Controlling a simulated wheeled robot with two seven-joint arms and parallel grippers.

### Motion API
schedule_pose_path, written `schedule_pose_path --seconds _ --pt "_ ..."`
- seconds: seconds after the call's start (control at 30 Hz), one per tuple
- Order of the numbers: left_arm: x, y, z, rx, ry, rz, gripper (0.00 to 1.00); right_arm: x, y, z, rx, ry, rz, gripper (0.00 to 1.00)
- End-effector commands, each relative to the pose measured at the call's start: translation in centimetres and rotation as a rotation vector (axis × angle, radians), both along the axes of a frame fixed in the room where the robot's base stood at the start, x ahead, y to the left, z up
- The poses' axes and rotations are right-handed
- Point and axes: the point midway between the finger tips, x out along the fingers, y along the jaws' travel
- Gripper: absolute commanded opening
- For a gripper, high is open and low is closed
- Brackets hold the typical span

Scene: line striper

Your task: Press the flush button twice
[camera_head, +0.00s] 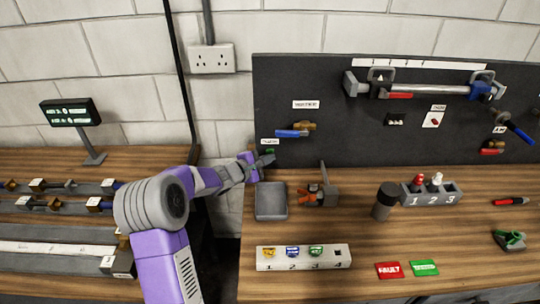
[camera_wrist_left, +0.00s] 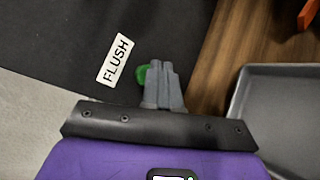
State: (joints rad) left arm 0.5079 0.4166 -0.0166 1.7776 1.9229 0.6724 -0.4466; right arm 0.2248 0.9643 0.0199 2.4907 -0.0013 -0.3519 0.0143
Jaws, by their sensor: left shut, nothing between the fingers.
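The green flush button (camera_wrist_left: 141,76) is on the dark board, beside a white FLUSH label (camera_wrist_left: 115,60) in the left wrist view. In the head view the button (camera_head: 270,151) shows only as a small green spot below its label. My left gripper (camera_head: 268,159) is shut and empty, with its fingertips at the button. In the left wrist view the shut fingers (camera_wrist_left: 160,68) partly cover the button's right side. I cannot tell whether they touch it or whether it is pressed in. My right gripper is not in view.
A grey tray (camera_head: 271,215) lies on the bench just below my left gripper. An orange-handled tool in a holder (camera_head: 318,194) stands to its right. The dark board (camera_head: 345,140) rises behind, with blue-handled and red-handled valves on it.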

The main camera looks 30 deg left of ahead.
Motion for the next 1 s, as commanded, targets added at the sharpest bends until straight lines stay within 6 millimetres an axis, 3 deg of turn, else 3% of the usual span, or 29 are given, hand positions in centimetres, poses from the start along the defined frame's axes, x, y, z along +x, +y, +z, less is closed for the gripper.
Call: schedule_pose_path --seconds 0.1,0.47,1.0 --pt "-0.5 -0.3 -0.2 0.0 0.0 0.0 0.0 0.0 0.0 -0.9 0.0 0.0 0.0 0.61" --pt "-0.7 -0.5 -0.1 0.0 0.001 -0.001 0.0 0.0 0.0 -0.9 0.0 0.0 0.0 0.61" --pt "-4.7 -2.9 -0.2 -0.001 0.0 -0.001 0.0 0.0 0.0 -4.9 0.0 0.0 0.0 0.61"
